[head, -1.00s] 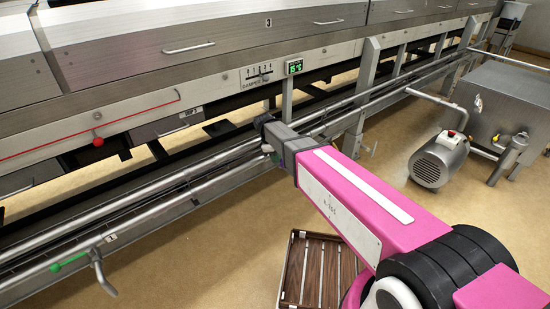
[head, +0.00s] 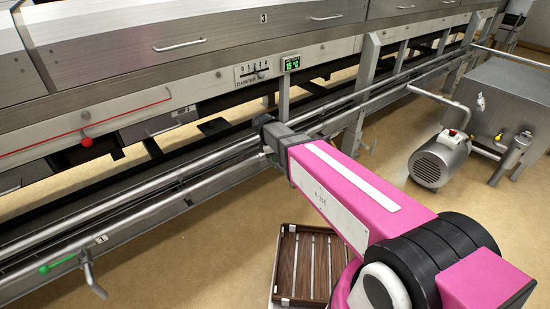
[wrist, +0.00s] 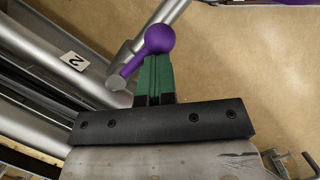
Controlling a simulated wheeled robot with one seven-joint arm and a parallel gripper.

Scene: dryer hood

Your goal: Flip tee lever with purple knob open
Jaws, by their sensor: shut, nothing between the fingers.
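The tee lever's purple knob (wrist: 159,38) shows in the wrist view just beyond my fingertips. Its short purple stem runs down and left to a round grey end (wrist: 118,82) beside a steel pipe. My gripper (wrist: 154,60) has its green fingers shut together with nothing between them. The fingertips overlap the lower edge of the knob in the picture; I cannot tell whether they touch it. In the head view, the end of my arm is at the pipes along the machine, and the purple knob is hidden.
A tag marked 2 (wrist: 73,61) is on the pipe left of the lever. A green-knobbed lever (head: 60,263) is at the lower left, beside a tag marked 1. A slatted brown crate (head: 288,265) stands below my arm. A motor (head: 437,161) and steel tank are at right.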

